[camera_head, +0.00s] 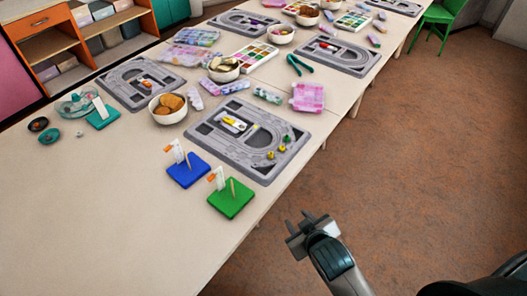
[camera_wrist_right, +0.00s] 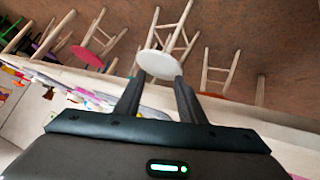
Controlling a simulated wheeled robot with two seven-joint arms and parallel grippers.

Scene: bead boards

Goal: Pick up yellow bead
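A yellow bead (camera_head: 270,155) lies on the right part of the nearest grey bead board (camera_head: 262,172) in the head view. More small yellow or yellow-green pieces lie close by, and a yellow item (camera_head: 230,121) sits in the board's inner recess. My right gripper (camera_head: 300,226) is off the table's right edge, over the floor, to the right of and nearer than the board. It is empty, and the right wrist view shows its two fingers (camera_wrist_right: 157,88) apart. No yellow bead can be made out in the wrist view. My left gripper is not in view.
A blue square base (camera_head: 188,172) and a green one (camera_head: 231,202), each with a peg, stand before the board. A bowl (camera_head: 169,118) is to its left. More boards, bowls and trays stand farther back. The near table is bare. Stools (camera_wrist_right: 158,64) show in the wrist view.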

